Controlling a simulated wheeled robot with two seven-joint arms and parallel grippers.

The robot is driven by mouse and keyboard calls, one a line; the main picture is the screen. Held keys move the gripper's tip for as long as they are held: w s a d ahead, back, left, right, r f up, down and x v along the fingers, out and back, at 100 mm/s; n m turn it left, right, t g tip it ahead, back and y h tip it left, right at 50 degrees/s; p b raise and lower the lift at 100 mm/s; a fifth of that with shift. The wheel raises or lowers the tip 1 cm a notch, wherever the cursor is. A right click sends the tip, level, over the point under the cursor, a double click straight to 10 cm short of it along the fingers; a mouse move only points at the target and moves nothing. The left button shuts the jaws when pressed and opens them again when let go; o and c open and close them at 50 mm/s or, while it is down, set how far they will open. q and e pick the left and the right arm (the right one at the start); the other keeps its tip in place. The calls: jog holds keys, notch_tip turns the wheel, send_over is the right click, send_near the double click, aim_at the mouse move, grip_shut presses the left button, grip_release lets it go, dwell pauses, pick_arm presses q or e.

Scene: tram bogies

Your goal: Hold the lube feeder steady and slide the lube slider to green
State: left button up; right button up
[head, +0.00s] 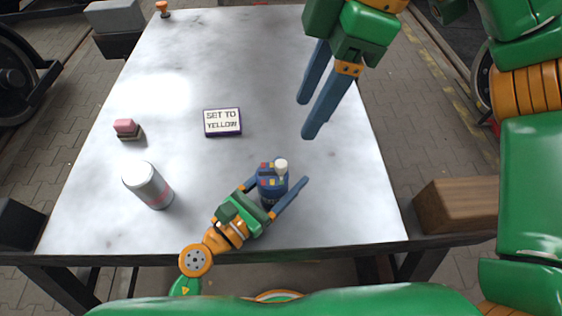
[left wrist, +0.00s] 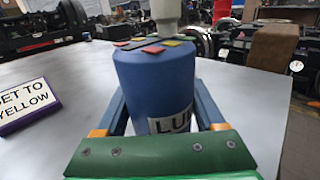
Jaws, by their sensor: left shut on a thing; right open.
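The lube feeder (head: 268,182) is a blue upright cylinder near the table's front edge. In the left wrist view the feeder (left wrist: 155,80) shows a white label starting "LU" and small coloured marks on its dark top. A pale knob, seemingly the lube slider (head: 281,164), stands up from the top; it also shows in the left wrist view (left wrist: 167,12). I cannot tell which mark it is at. My left gripper (head: 278,183) is shut on the feeder, a finger on each side. My right gripper (head: 306,118) is open and empty, above the table, beyond the feeder and to its right.
A sign (head: 223,122) reading "SET TO YELLOW" lies behind the feeder. A white can (head: 148,185) and a pink-topped block (head: 126,129) stand at the left. A wooden block (head: 455,205) is off the table's right side. The table's (head: 200,60) back middle is clear.

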pick_arm(q)
jog(key=o, duration=1.5)
